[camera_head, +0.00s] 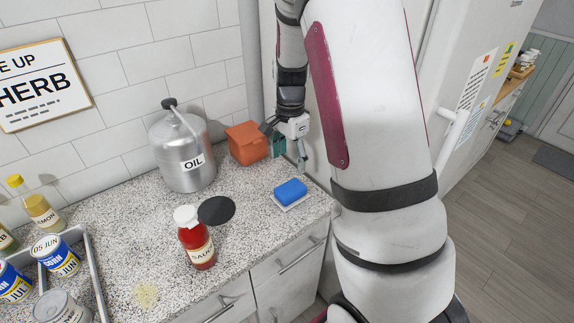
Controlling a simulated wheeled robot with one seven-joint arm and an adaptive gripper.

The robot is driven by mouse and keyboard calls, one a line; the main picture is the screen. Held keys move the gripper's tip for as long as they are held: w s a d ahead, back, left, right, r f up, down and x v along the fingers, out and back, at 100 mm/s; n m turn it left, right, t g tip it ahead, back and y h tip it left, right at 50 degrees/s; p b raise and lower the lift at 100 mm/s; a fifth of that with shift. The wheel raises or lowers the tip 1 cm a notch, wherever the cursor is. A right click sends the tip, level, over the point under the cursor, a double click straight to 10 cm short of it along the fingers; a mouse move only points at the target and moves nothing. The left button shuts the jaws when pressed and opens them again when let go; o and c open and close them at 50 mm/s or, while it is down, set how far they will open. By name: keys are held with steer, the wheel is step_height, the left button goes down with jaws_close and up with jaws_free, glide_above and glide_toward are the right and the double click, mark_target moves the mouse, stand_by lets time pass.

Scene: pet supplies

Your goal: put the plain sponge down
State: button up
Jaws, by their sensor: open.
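A plain blue sponge (290,190) lies flat on a thin pale dish or base (294,206) near the counter's right end. My gripper (284,150) is above and behind the sponge, apart from it in the picture. Its fingers are spread and nothing shows clearly held between them. A teal item (278,143) shows just behind or between the fingers, beside an orange-brown container (246,143). The gripper partly hides this teal item, and I cannot tell what it is.
On the speckled counter (240,240) stand a metal oil can (182,150), a red sauce bottle (195,240) and a flat dark disc (216,210). A grey rack (96,270) with tins (55,254) is at the left. Bare counter lies in front of the sponge.

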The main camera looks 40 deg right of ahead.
steer(key=s+a+r+n+t, duration=0.1)
steer(key=s+a+r+n, duration=0.3)
steer(key=r, duration=0.4)
steer(key=s+a+r+n+t, duration=0.2)
steer(key=a+r+n, duration=0.2)
steer(key=a+r, duration=0.3)
steer(key=s+a+r+n+t, duration=0.1)
steer(key=s+a+r+n, duration=0.2)
steer(key=s, duration=0.4)
steer(key=s+a+r+n+t, duration=0.1)
steer(key=s+a+r+n, duration=0.3)
steer(key=s+n, duration=0.2)
steer(key=shift+s+t, duration=0.3)
steer(key=shift+s, duration=0.4)
steer(key=shift+o, duration=0.6)
